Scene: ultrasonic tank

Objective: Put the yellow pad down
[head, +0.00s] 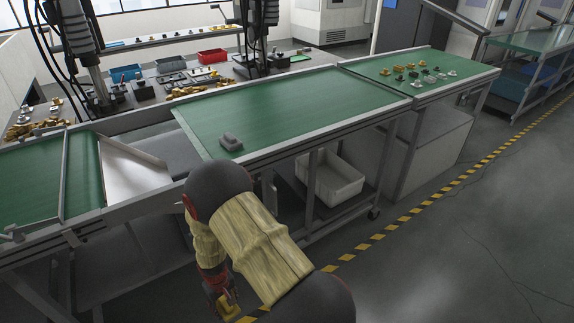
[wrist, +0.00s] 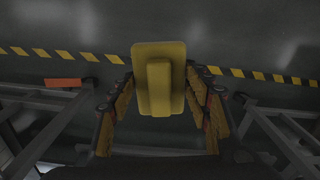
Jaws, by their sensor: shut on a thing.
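The yellow pad (wrist: 172,55) has a raised bar along its middle. In the wrist view it sits between the two fingers of my gripper (wrist: 160,95), which is shut on it. Beneath the pad in that view is dark floor with a yellow-black stripe. In the head view my gripper (head: 222,300) hangs low at the bottom, in front of the green-topped bench, and a bit of the yellow pad (head: 229,311) shows there. My arm hides part of this area.
A small grey block (head: 231,143) lies on the near left corner of the green bench top (head: 300,105), which is otherwise clear. A white bin (head: 333,183) stands underneath. Small parts sit on the green table at right (head: 440,62). An orange piece (wrist: 63,82) shows in the wrist view.

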